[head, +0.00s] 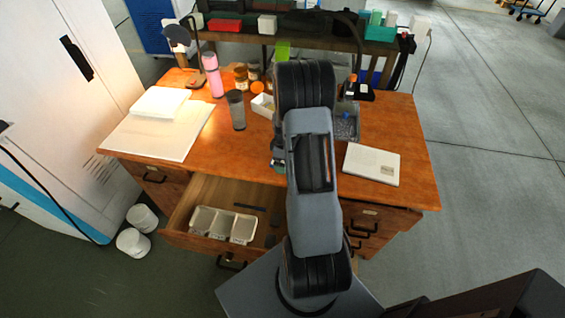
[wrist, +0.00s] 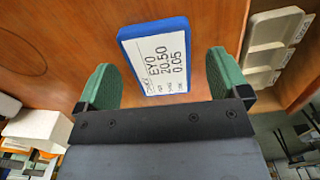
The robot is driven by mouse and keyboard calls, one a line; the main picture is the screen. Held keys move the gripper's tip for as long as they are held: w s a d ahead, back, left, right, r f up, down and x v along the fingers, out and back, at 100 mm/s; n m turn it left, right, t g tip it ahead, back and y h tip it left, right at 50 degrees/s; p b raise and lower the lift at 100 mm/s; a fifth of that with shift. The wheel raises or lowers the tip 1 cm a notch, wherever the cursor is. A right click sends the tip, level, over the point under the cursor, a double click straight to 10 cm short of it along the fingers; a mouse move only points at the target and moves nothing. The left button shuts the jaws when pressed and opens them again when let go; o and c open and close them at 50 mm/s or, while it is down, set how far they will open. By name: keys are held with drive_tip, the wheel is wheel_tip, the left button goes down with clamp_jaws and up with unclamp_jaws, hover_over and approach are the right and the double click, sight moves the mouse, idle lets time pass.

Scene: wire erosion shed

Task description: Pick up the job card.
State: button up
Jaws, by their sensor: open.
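The job card (wrist: 160,57) is a blue-edged slab with a white printed label, seen in the wrist view against orange-brown wood. My gripper (wrist: 163,77) is open, with one green finger to the left of the card and one to the right. There is a gap between each finger and the card. In the head view my gripper (head: 278,163) shows only partly beside my arm, over the front part of the desk. The card is hidden there behind my arm.
The desk (head: 200,165) has an open drawer (head: 195,238) holding a pale compartment tray (head: 223,224). A pink bottle (head: 212,75), a grey cup (head: 236,110) and jars stand behind. A white booklet (head: 372,164) lies to the right, papers (head: 157,132) to the left.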

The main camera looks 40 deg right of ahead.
drive_tip(key=shift+f, duration=0.3)
drive_tip(key=c, duration=1)
